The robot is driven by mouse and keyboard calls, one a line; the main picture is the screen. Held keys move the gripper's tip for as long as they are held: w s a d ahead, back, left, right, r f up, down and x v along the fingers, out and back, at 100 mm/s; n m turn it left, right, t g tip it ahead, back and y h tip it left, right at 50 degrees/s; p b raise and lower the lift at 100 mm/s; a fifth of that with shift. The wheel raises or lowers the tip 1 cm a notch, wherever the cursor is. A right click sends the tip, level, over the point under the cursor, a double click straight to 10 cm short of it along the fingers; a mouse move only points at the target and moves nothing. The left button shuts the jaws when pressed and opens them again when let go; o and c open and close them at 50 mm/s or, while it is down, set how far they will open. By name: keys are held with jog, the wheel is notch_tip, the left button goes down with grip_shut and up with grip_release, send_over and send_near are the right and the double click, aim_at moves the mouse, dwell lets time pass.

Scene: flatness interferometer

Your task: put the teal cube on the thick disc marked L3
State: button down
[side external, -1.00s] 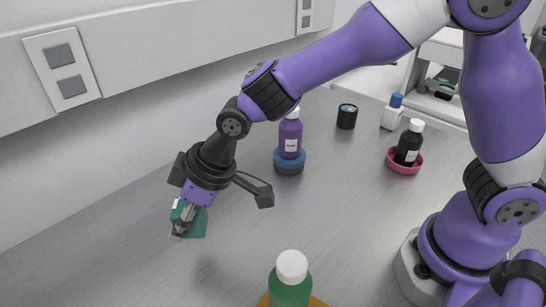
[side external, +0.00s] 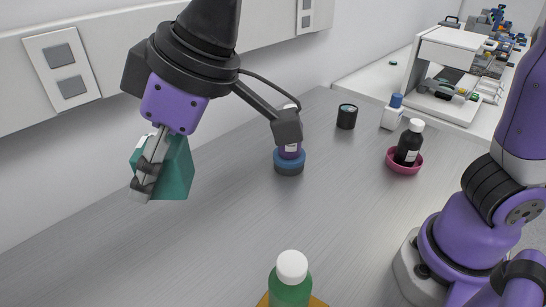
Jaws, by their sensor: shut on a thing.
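My gripper (side external: 147,182) is at the upper left, high above the grey bench and tilted. It is shut on the teal cube (side external: 178,172), which shows behind and to the right of the fingers, clear of any surface. Part of the cube is hidden by the fingers. I can read no L3 mark anywhere in view, so I cannot tell which thing, if any, is the thick disc marked L3.
A dark bottle (side external: 408,146) stands in a pink dish (side external: 404,168). A black cylinder (side external: 346,117), a white bottle (side external: 391,115) and a green bottle (side external: 290,288) stand around. The bench's left-middle is clear.

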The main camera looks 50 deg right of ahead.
jog(key=w+d+m+t+h, duration=0.1)
jog(key=w+d+m+h, duration=0.35)
jog(key=w+d, duration=0.75)
jog(key=m+g+h, duration=0.1)
jog(key=m+h, duration=0.3)
jog(key=m, duration=1)
send_over(348, 106)
jog(key=shift+n, duration=0.25)
jog(key=f, duration=1.2)
jog(key=shift+a, duration=0.35)
jog(key=shift+d+f, duration=0.15)
jog(key=shift+d, duration=0.05)
jog(key=shift+f, duration=2)
